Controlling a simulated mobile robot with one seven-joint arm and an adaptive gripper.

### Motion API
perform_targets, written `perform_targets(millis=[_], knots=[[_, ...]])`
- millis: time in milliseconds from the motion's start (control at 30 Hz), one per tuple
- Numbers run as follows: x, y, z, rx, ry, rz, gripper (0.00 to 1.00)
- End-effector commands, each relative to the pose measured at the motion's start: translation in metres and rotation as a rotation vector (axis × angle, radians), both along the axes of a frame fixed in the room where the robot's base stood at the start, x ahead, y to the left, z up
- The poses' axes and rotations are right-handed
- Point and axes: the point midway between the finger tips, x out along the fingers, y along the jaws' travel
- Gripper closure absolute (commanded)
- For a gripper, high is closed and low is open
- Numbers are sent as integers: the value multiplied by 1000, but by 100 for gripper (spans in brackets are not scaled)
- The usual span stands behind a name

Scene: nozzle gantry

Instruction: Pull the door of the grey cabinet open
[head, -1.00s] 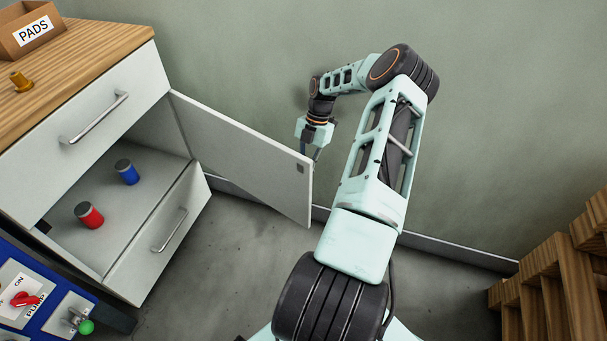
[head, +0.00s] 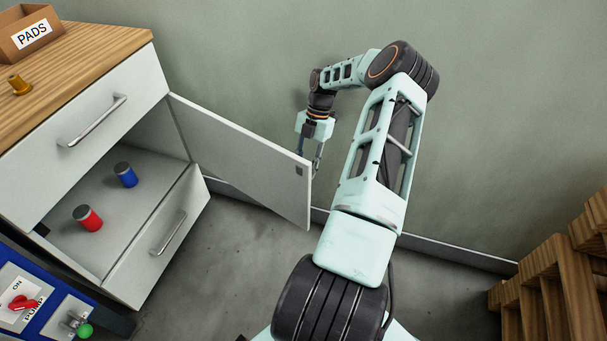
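The grey cabinet (head: 150,262) stands at the left in the head view, with a wooden top. Its door (head: 245,160) stands wide open, swung out to the right from the cabinet's right side. The inside of the compartment shows. My gripper (head: 312,168) is at the free edge of the door, partly behind it. One finger shows to the right of the edge and the other is partly hidden by the door. The fingers look apart. I cannot tell whether they touch the door or its handle, which is out of sight.
A PADS box (head: 30,32) and a brass piece (head: 19,85) are on top. Floor shows below the door.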

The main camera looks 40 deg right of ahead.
Motion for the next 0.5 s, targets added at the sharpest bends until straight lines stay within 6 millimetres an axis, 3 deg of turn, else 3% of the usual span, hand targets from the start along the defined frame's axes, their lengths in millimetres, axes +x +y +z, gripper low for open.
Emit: perform_targets(millis=[233,500], knots=[[6,-15,37,-2,-1,-1,73],[6,-18,47,1,0,0,73]])
